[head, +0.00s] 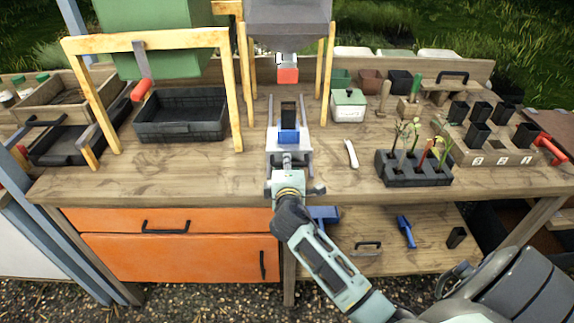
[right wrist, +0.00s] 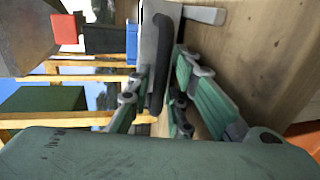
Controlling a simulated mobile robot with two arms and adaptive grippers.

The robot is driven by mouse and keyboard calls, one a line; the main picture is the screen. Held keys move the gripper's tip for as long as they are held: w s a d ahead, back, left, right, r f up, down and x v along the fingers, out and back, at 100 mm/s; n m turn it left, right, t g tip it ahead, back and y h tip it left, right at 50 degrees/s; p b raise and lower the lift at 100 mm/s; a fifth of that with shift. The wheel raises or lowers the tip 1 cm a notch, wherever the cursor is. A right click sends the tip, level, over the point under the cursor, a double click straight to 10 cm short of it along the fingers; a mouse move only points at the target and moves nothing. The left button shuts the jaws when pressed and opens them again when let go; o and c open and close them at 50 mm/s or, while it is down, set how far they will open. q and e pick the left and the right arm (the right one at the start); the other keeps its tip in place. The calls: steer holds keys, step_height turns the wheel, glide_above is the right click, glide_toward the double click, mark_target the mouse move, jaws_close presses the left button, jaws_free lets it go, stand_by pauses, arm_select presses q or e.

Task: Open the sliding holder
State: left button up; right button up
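The sliding holder is a grey metal frame (head: 273,141) standing at the middle of the workbench. A blue part (head: 288,136) with a black pot (head: 288,109) sits between its rails, below a grey hopper (head: 288,20) with a red outlet (head: 287,74). My right gripper (head: 287,172) is at the front end of the holder. In the right wrist view its fingers (right wrist: 161,90) lie close on both sides of the holder's dark handle bar (right wrist: 163,45) and look shut on it. The head view hides the contact behind the wrist. My left gripper is not in view.
A black tray (head: 180,132) lies left of the holder under a wooden frame. The bench front left of the holder is clear.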

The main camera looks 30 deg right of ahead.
steer(key=v, duration=1.2)
steer(key=shift+f, duration=0.1)
